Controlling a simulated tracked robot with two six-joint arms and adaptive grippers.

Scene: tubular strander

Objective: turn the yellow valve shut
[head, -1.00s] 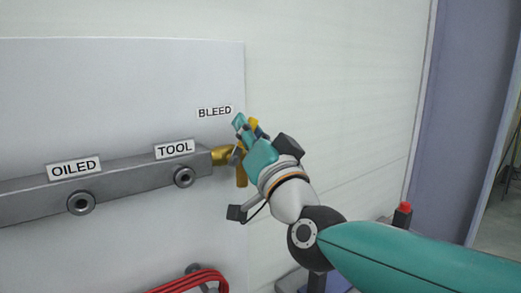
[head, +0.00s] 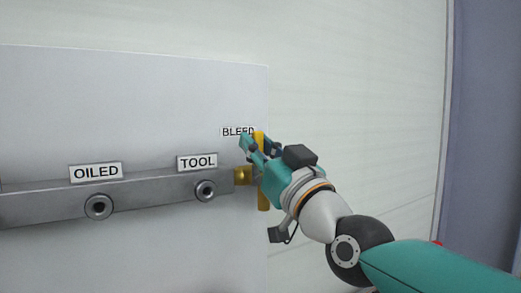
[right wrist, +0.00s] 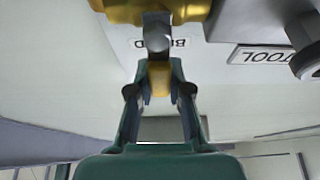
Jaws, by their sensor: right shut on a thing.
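The yellow valve's handle (head: 259,139) stands roughly upright at the right end of the grey manifold, by the BLEED label (head: 238,132). Its brass body (head: 243,175) joins the manifold end, and a gold-coloured part (head: 264,200) points down below. My right gripper (head: 254,150) is shut on the handle and partly hides it and the label. In the right wrist view the yellow handle (right wrist: 159,78) sits between the fingertips (right wrist: 158,88), with the brass body (right wrist: 150,10) at the top edge. My left gripper is not in view.
The grey manifold (head: 150,190) runs left with two round ports, under the OILED label (head: 96,172) and the TOOL label (head: 197,162). It is mounted on a white panel (head: 130,110). The pale wall (head: 370,110) to the right is clear up to a bluish upright (head: 485,140).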

